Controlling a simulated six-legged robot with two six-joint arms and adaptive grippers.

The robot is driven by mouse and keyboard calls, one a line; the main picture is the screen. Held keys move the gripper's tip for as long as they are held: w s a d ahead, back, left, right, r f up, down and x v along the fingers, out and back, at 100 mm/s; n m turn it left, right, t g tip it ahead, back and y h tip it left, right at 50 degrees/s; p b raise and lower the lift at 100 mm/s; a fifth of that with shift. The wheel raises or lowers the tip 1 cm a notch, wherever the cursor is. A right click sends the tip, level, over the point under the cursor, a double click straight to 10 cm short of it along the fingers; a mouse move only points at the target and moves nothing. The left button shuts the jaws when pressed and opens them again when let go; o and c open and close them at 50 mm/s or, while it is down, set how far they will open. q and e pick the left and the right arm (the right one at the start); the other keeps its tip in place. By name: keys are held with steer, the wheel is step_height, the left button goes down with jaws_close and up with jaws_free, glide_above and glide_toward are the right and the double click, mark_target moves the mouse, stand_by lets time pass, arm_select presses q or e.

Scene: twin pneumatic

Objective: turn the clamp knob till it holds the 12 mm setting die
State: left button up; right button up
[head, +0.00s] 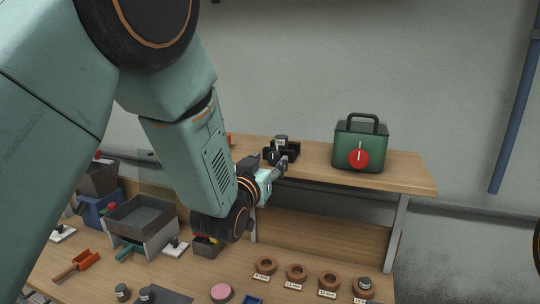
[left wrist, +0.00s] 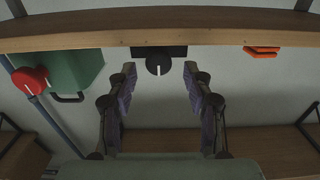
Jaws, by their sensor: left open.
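The black clamp (head: 293,151) stands on the raised wooden shelf, with a small grey cylindrical piece (head: 281,140) at its top; I cannot read its size. In the left wrist view, which looks upside down, the clamp (left wrist: 142,51) shows its round black knob (left wrist: 159,65) with a white line. The line runs straight up and down in that view. My left gripper (head: 281,165) is in front of the clamp at the shelf edge. Its fingers (left wrist: 159,86) are open and spread wide on either side of the knob, apart from it. My right gripper is out of view.
A green case (head: 348,134) with a red dial (head: 358,158) stands right of the clamp on the shelf (head: 410,175). Below, the bench holds several brown ring holders (head: 296,272) with labels, dark cylinders (head: 147,295), a pink disc (head: 221,292) and a grey bin (head: 142,217).

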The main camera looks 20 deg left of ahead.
mark_target(275, 156)
arm_select(q)
steer(key=shift+w+d, duration=0.2)
steer(key=shift+w, duration=1.05)
steer(key=shift+s+a+r, duration=0.1)
steer(key=shift+s+a, duration=0.05)
steer(key=shift+s, duration=0.2)
steer(key=shift+w+f, duration=0.2)
steer(key=shift+w, duration=0.25)
steer(key=c, duration=0.5)
jaws_close()
